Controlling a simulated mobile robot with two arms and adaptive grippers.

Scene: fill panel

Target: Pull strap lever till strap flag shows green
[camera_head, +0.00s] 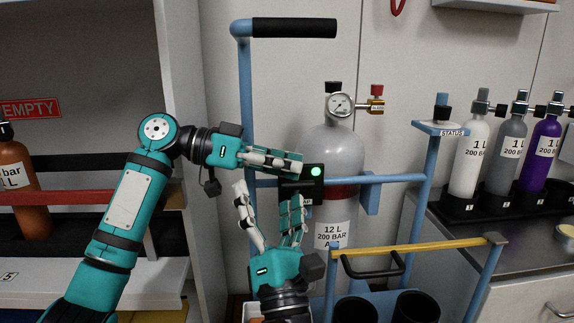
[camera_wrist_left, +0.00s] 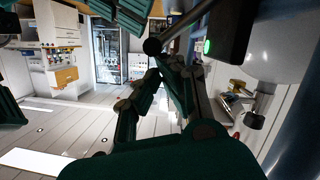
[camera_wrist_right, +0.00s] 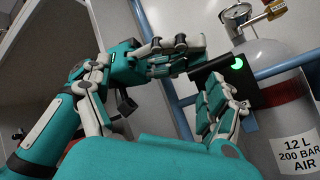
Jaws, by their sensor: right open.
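The strap flag (camera_head: 316,171) shows a green round light on a black box beside the large grey cylinder (camera_head: 338,150). The green light also shows in the left wrist view (camera_wrist_left: 207,46) and the right wrist view (camera_wrist_right: 238,63). My left gripper (camera_head: 296,163) is at the box's upper left; its fingers lie close together, and its grip is unclear. A dark rod with a round knob (camera_wrist_left: 152,46), possibly the strap lever, shows near its fingers in the left wrist view. My right gripper (camera_head: 268,196) is open below the left one, fingers pointing up, one finger close to the box.
A blue trolley frame (camera_head: 246,100) with a black handle surrounds the cylinder. A yellow bar (camera_head: 420,247) crosses in front, above black cups. Several small cylinders stand in a black rack on the right counter (camera_head: 515,232). A shelf with an orange cylinder (camera_head: 18,185) is at left.

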